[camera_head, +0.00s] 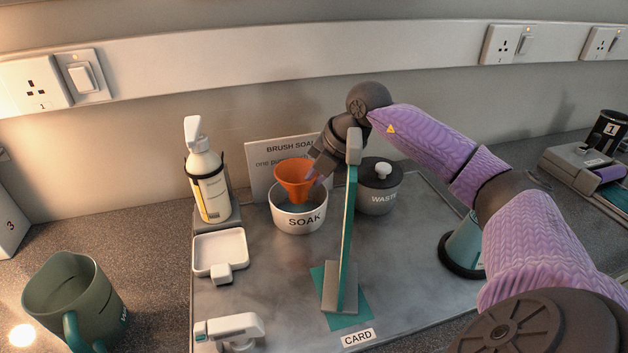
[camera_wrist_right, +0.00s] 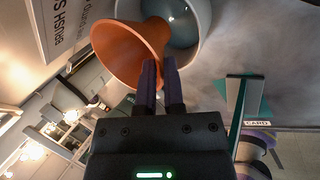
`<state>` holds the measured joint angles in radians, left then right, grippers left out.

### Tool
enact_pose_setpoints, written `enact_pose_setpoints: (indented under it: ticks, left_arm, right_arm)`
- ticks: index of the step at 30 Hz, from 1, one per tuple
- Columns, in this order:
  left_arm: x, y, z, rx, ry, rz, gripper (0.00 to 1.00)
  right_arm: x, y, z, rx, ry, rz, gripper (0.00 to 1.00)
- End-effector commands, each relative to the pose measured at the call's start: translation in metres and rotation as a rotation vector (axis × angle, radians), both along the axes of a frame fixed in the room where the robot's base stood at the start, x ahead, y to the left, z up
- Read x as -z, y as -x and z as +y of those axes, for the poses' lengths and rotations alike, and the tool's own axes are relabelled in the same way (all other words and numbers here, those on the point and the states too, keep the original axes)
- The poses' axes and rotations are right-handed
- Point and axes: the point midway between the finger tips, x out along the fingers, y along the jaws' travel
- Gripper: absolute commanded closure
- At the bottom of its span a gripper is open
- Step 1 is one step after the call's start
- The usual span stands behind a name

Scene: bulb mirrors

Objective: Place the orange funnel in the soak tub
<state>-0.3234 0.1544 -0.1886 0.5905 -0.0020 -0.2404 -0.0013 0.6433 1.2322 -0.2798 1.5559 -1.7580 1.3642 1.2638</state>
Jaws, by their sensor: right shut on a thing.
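The orange funnel (camera_head: 294,172) is upright, wide mouth up, over the white soak tub (camera_head: 300,222) labelled SOAK. Its lower part overlaps the tub's opening; I cannot tell whether it touches the tub. My right gripper (camera_head: 316,179) reaches in from the right and is shut on the funnel's side. My left gripper is not in view.
A lidded WASTE pot (camera_head: 379,190) stands right of the tub. An upright card stand (camera_head: 345,245) is in front, close to my right arm. A pump bottle (camera_head: 208,185), a white dish (camera_head: 220,250) and a green mug (camera_head: 75,300) are on the left. A sign stands behind the tub.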

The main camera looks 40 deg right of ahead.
Motion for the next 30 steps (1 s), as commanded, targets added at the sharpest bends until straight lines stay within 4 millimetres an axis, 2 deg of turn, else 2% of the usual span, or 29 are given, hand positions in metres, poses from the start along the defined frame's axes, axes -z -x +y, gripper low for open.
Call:
enact_pose_setpoints:
  ticks: [1, 2, 8, 22, 23, 24, 27, 28, 30]
  left_arm:
    - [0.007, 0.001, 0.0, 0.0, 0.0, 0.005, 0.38]
    - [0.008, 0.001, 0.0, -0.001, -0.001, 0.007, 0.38]
    - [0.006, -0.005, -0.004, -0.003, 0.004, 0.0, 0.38]
    - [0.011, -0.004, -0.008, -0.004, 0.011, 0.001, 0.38]
    - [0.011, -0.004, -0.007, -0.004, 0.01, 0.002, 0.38]
    - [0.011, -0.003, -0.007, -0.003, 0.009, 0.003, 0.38]
    - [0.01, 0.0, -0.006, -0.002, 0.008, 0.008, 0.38]
    - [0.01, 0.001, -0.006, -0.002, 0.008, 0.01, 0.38]
    - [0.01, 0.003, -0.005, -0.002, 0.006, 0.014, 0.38]
  right_arm:
    - [0.014, 0.0, 0.0, 0.0, 0.0, 0.005, 1.0]
    - [0.016, 0.0, 0.0, 0.0, 0.001, 0.004, 1.0]
    - [0.013, 0.0, 0.0, 0.0, 0.0, 0.0, 1.0]
    - [0.025, 0.0, 0.0, 0.0, 0.0, 0.0, 1.0]
    - [0.025, 0.0, 0.0, 0.0, 0.0, 0.0, 0.87]
    - [0.025, 0.0, 0.0, 0.0, 0.0, 0.0, 0.79]
    - [0.024, 0.0, 0.0, 0.0, 0.0, 0.0, 0.58]
    - [0.024, 0.0, 0.0, 0.0, 0.0, 0.0, 0.54]
    - [0.024, 0.0, 0.0, 0.0, 0.0, 0.0, 0.54]
